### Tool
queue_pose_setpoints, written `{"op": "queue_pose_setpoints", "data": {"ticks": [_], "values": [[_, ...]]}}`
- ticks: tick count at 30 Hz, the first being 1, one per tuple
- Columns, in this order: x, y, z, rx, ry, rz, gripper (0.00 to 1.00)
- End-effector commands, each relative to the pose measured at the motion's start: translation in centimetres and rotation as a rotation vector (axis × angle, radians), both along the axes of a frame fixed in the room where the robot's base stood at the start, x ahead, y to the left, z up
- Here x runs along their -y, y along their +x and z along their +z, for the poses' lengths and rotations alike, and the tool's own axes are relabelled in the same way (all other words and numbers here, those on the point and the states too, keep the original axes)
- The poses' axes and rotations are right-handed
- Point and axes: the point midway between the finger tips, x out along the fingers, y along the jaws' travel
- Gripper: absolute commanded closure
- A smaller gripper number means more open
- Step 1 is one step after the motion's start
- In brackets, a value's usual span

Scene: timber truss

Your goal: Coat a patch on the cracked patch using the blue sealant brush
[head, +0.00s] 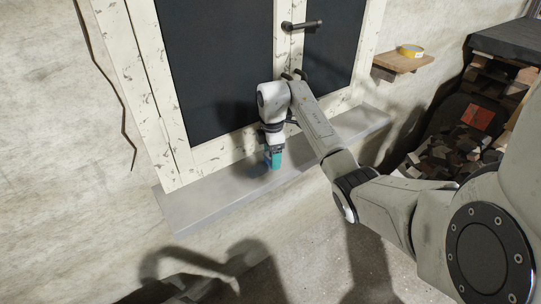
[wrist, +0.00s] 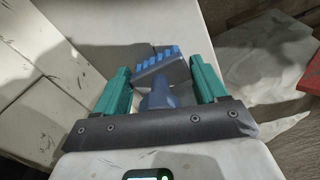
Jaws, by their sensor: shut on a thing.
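My gripper (head: 274,163), with teal fingers, points down just over the grey window sill in the head view. In the wrist view my gripper (wrist: 159,72) is shut on the blue sealant brush (wrist: 156,92), which sits between the teal fingers. Its ribbed, lighter blue head lies toward the top of that view, tilted. In the head view the brush is hidden or too small to tell from the fingers. A dark crack (head: 122,100) runs down the pale wall left of the window; I cannot tell whether it is the cracked patch.
The window frame (head: 170,100) with dark panes and a handle (head: 301,25) rises behind the sill (head: 205,205). Dark stacked clutter and a red piece (head: 478,117) stand at right. The left wall front is clear.

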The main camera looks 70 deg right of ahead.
Motion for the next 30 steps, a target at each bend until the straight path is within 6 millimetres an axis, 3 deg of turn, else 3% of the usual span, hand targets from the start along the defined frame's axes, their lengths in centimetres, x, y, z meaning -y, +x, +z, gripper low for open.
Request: {"op": "queue_pose_setpoints", "data": {"ticks": [7, 23, 30], "values": [[0.7, -0.4, -0.1, 0.0, -0.001, 0.001, 0.53], [-0.8, 0.5, 0.0, -0.001, -0.001, 0.001, 0.53], [-0.3, 0.2, -0.1, -0.001, -0.001, 0.0, 0.53]]}}
